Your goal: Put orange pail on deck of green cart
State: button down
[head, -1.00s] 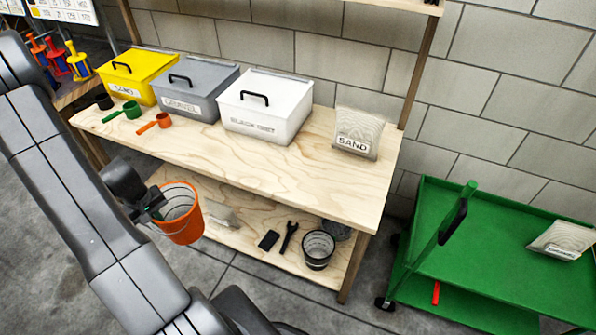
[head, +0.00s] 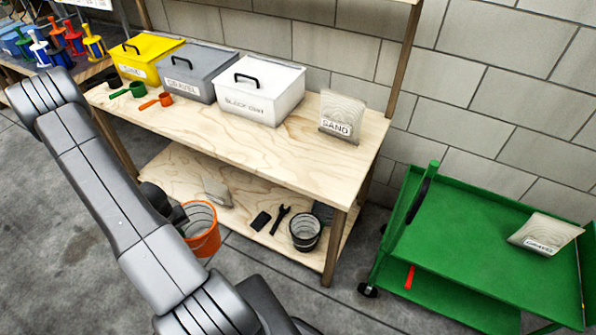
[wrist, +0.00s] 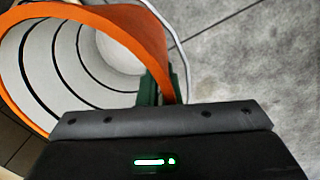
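The orange pail (head: 207,246) hangs in front of the bench's lower shelf in the head view, partly hidden behind my arm. In the wrist view the pail's orange rim (wrist: 115,22) and pale ringed inside fill the upper left. My gripper's green fingers (wrist: 160,88) close on the rim at one side. The fingers are hidden behind my arm in the head view. The green cart (head: 466,232) stands at the right by the wall. Its upper deck holds a bag labelled gravel (head: 545,234) at the right side, and the rest of the deck is bare.
The wooden bench (head: 240,150) carries yellow, grey and white bins, scoops and a sand bag (head: 341,115). A dark wire-like bucket (head: 305,231) and tools lie on its lower shelf. The cart's upright handle (head: 421,193) rises at its left end. A red item (head: 409,277) shows on the lower deck.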

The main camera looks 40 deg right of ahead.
aim_at(469, 232)
jog(key=k+l+z, duration=0.45)
jog(key=k+l, duration=0.7)
jog(key=k+l+z, duration=0.2)
jog(key=k+l, duration=0.15)
jog(key=l, duration=0.25)
jog(key=k+l+z, duration=0.1)
jog(key=l, duration=0.25)
jog(key=k+l+z, duration=0.1)
jog(key=k+l, duration=0.15)
jog(key=i+l, duration=0.1)
jog(key=i, duration=1.1)
